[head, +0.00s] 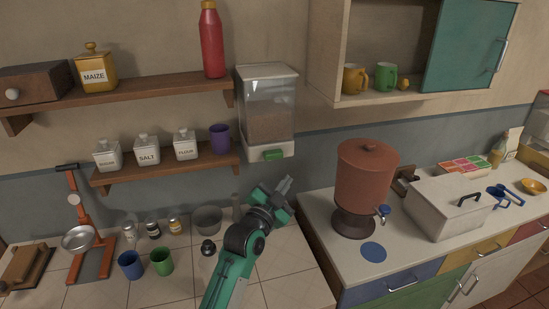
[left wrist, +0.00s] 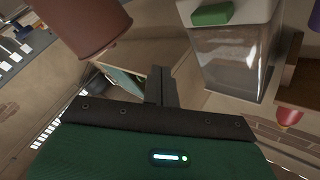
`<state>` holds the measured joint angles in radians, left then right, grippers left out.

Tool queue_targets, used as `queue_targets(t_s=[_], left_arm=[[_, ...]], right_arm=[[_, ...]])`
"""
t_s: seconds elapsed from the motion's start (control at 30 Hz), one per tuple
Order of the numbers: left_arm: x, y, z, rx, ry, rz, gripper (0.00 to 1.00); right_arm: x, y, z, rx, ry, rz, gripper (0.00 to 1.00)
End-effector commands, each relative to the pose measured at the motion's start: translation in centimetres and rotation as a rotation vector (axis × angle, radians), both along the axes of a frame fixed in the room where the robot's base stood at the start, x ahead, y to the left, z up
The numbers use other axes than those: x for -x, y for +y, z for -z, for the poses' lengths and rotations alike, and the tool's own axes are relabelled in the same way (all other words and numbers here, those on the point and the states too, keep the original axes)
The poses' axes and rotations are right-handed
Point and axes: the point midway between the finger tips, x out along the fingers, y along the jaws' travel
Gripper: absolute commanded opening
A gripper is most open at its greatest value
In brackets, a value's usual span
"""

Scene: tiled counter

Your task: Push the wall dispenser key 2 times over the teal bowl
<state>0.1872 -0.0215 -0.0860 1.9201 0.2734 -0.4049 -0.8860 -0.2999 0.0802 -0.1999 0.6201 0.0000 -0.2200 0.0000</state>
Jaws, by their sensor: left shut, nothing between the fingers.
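The wall dispenser (head: 268,105) is a clear box with a white frame and brown grains inside, fixed to the wall. Its green key (head: 273,154) sticks out at the bottom front. In the left wrist view the dispenser (left wrist: 225,65) and its green key (left wrist: 212,14) appear upside down at the upper right. My left gripper (head: 286,184) is shut and empty, a little below and right of the key, apart from it. Its closed fingers (left wrist: 160,88) show in the left wrist view. I cannot make out a teal bowl. My right gripper is out of view.
A grey bowl (head: 207,220) stands on the tiled counter, left of my arm. Blue (head: 131,265) and green (head: 161,262) cups stand nearby. A brown urn (head: 367,180) stands right of my gripper. A shelf (head: 168,168) with jars adjoins the dispenser's left.

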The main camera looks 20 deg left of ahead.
Motion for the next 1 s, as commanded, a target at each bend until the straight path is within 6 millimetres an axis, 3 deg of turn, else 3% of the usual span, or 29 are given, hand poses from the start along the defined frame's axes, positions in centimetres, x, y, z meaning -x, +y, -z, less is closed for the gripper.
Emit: queue_targets(t_s=[0.23, 0.7, 1.0], left_arm=[[-1.0, 0.7, 0.2, -0.001, 0.000, 0.000, 0.00], [-6.1, 4.1, 0.2, -0.002, 0.000, 0.000, 0.00], [-7.3, 4.9, 0.0, 0.000, 0.001, 0.000, 0.00]], right_arm=[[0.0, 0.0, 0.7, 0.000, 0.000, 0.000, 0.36], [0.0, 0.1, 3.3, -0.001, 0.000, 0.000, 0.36], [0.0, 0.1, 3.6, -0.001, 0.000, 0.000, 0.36]])
